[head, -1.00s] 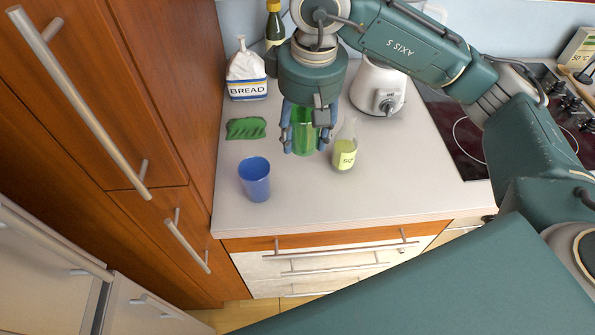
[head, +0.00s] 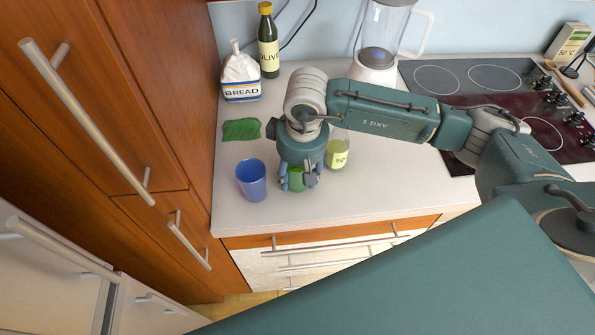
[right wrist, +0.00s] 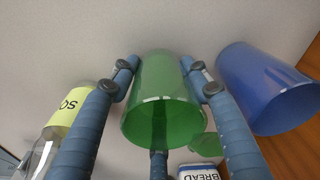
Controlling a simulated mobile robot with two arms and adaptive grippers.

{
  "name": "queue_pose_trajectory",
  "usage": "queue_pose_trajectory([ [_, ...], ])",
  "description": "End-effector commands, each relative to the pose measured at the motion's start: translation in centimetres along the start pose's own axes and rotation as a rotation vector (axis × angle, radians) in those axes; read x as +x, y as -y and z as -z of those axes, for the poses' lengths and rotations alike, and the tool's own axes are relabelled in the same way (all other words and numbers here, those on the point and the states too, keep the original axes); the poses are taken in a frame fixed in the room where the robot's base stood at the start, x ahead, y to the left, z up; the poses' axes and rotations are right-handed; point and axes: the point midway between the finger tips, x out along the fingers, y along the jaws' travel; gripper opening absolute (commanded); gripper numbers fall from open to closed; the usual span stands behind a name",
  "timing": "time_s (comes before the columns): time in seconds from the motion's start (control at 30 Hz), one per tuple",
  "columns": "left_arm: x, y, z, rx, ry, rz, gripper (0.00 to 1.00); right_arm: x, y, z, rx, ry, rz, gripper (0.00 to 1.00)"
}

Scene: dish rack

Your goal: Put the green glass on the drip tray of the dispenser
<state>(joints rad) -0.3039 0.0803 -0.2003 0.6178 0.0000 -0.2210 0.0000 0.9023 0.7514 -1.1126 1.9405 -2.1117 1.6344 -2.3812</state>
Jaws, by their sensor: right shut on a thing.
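The green glass (head: 296,180) is held in my right gripper (head: 297,184), low over the front part of the counter. In the right wrist view the glass (right wrist: 160,100) sits between the blue fingers of the gripper (right wrist: 165,85), which are closed around it. I cannot tell whether its base touches the counter. My left gripper is not in view. I see no dispenser or drip tray that I can identify in these views.
A blue cup (head: 251,180) stands close left of the glass, and a labelled bottle (head: 337,152) close right. A green cloth (head: 241,130), bread bag (head: 240,78), olive bottle (head: 268,45), blender (head: 378,50) and cooktop (head: 480,90) lie behind. The counter's front right is clear.

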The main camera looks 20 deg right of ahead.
Motion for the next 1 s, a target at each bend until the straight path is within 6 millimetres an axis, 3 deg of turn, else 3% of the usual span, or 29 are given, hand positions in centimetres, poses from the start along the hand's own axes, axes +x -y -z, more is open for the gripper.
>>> queue_pose_trajectory([
  [0.23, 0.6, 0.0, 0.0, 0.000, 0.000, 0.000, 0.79, 0.4, 0.0, 0.0, 0.000, -0.002, 0.000, 0.08],
  [0.27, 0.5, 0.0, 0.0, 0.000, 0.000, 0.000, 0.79, 0.2, 0.0, 0.0, 0.000, 0.000, 0.000, 0.53],
  [0.33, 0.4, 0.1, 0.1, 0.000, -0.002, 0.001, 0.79, 0.2, 0.0, 0.0, 0.000, 0.000, 0.000, 0.67],
  [0.77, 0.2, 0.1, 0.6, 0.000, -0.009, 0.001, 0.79, -0.4, 0.0, 0.1, 0.000, -0.002, 0.000, 0.67],
  [1.0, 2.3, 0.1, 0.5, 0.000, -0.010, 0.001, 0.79, -5.0, 0.0, 0.2, -0.002, -0.009, -0.002, 0.67],
])
